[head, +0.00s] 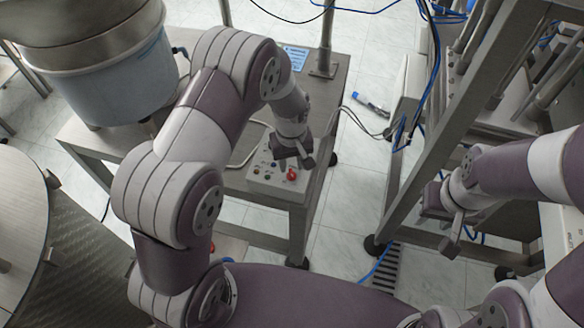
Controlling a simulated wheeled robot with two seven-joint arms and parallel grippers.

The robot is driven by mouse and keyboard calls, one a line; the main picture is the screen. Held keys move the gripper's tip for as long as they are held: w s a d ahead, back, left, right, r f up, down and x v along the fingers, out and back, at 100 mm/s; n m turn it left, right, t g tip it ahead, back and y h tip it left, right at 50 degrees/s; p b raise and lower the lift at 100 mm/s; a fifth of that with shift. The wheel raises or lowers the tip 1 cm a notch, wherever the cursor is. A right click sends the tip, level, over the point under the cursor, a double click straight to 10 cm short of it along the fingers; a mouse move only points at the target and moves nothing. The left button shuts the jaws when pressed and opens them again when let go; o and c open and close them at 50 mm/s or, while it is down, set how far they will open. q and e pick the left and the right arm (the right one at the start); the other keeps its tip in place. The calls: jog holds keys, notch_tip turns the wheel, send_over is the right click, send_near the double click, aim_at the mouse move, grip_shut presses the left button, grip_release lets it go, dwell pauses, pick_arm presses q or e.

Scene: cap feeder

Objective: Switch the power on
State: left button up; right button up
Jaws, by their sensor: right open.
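A light control box (262,180) with several small buttons and a red knob (292,175) sits on the metal table, near the middle of the head view. My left gripper (295,163) is right above the back edge of this box, pointing down. Its fingers overlap the box in the picture, so I cannot tell whether they touch it or how far apart they are. Part of the box's back is hidden behind the gripper. Which control is the power switch is too small to tell. My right gripper (447,228) is open and empty at the right, away from the box.
A large feeder bowl (125,85) stands at the upper left on the metal table (330,95). A metal frame (440,110) with cables rises at the right. A round metal plate (25,220) is at the left.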

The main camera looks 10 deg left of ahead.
aim_at(292, 173)
pick_arm(q)
notch_tip(292, 173, down, 4)
jog(key=shift+w+r, duration=0.1)
jog(key=shift+w, duration=0.05)
grip_shut()
